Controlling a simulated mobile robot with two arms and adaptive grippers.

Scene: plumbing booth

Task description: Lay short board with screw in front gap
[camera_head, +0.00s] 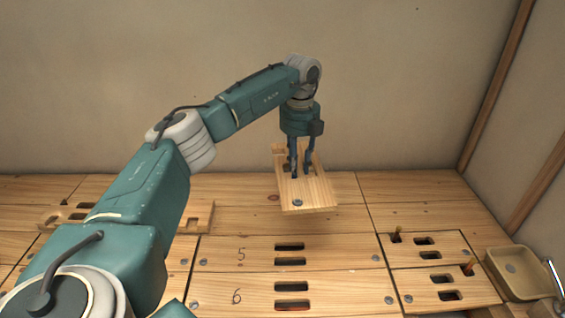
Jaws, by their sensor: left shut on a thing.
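A short pale wooden board (318,193) is in the upper middle of the head view, with a grey screw (297,203) near its front edge. My left gripper (300,173) points down and is shut on this board at its slots; the fingers partly hide them. The board appears tilted and raised over the planked surface, but its exact height is hard to tell. No open front gap can be made out clearly. My right gripper is not in view.
Long boards marked 5 (241,254) and 6 (236,296) lie in front, with slots and screws. Shorter slotted boards with upright pegs (396,234) lie to the right, beside a tan tray (492,261). A slotted board (201,216) lies behind my left arm.

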